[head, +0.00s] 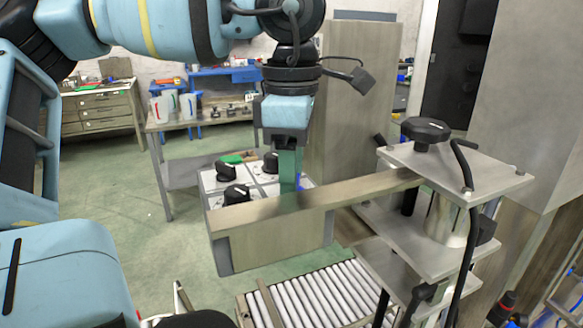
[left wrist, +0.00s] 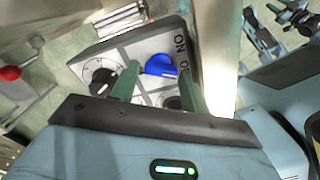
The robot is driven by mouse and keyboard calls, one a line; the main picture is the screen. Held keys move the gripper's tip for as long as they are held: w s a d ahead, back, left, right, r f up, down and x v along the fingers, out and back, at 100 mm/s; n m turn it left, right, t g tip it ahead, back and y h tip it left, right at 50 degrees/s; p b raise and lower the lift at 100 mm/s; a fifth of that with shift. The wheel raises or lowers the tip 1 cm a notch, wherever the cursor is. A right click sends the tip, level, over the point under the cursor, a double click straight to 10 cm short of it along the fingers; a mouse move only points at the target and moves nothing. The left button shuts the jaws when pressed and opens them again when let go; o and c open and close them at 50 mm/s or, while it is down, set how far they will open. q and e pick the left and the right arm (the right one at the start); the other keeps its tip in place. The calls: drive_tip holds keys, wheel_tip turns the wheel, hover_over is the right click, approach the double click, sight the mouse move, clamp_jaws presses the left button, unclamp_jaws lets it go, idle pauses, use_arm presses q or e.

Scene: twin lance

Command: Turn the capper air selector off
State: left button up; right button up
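A grey control box with white plates (head: 209,182) carries several black knobs, one (head: 236,194) at its front left. In the left wrist view the box's face (left wrist: 128,50) shows a blue knob (left wrist: 160,66), a black knob (left wrist: 103,81) with a dial to its left, and a dark knob (left wrist: 172,102) below. "ON" is printed right of the blue knob. My left gripper (head: 290,182) reaches down over the box's right side. Its green fingers (left wrist: 158,73) are apart, with the blue knob between their tips in the picture; I cannot tell if they touch it. No label names the selector legibly. My right gripper is out of view.
A metal beam (head: 320,200) passes just in front of the box toward a plate stand (head: 460,170) with a black hand knob (head: 425,130). A roller conveyor (head: 315,295) lies below. A tall panel (head: 350,100) stands behind. Green floor is free at left.

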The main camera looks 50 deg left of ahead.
use_arm(q)
wheel_tip(320, 180, up, 8)
drive_tip(key=shift+f, duration=0.1)
idle(0.6)
idle(0.5)
